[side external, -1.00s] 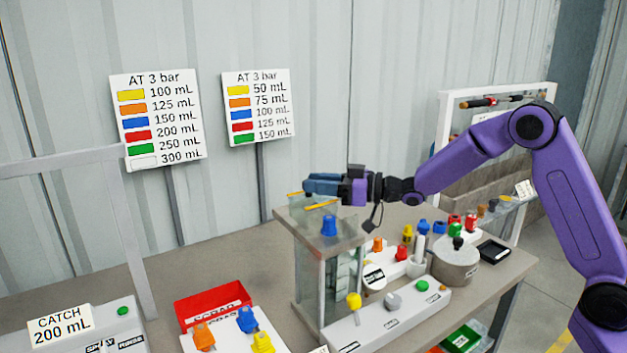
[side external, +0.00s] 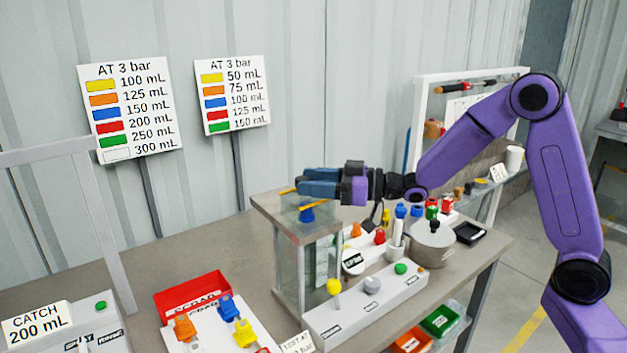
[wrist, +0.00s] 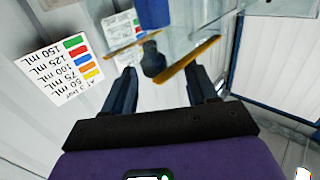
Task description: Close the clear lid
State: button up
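A clear-walled chamber (side external: 292,262) with a grey top frame stands in the middle of the bench. A blue fitting (side external: 307,215) shows at its top. A yellow-orange bar (side external: 312,206), which looks like an edge of the clear lid, lies just under my gripper (side external: 308,188). In the wrist view the bar (wrist: 188,62) runs slanted just beyond my fingertips (wrist: 163,84), with a second bar (wrist: 132,46) to its left. My fingers are apart, with nothing clearly held between them. The transparent pane is hard to make out, so I cannot tell its exact tilt or whether a finger touches it.
A control box (side external: 365,305) with knobs stands in front of the chamber. A metal pot (side external: 432,242) and coloured fittings are to the right. A red scrap bin (side external: 192,295) and a white tray (side external: 215,335) lie to the left. Two signs (side external: 130,107) stand behind.

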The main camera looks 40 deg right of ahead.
jog(key=shift+s+d, duration=0.1)
jog(key=shift+d, duration=0.1)
jog(key=v, duration=1.7)
jog(key=shift+r, duration=0.15)
jog(key=s+a+f+g+h, duration=0.5)
jog(key=s+a+f+h, duration=0.1)
jog(key=a+f+h, duration=0.2)
jog(key=s+d+f+n+g+h, duration=0.1)
jog(key=s+g+h, duration=0.1)
jog(key=s, duration=0.7)
jog(key=s+d+n+g+h, duration=0.1)
jog(key=s+g, duration=0.4)
jog(key=s, duration=0.5)
jog(key=shift+s+d+f+n+g+h, duration=0.3)
jog(key=shift+s+d+f+n+h, duration=0.1)
jog(key=shift+n+h, duration=0.35)
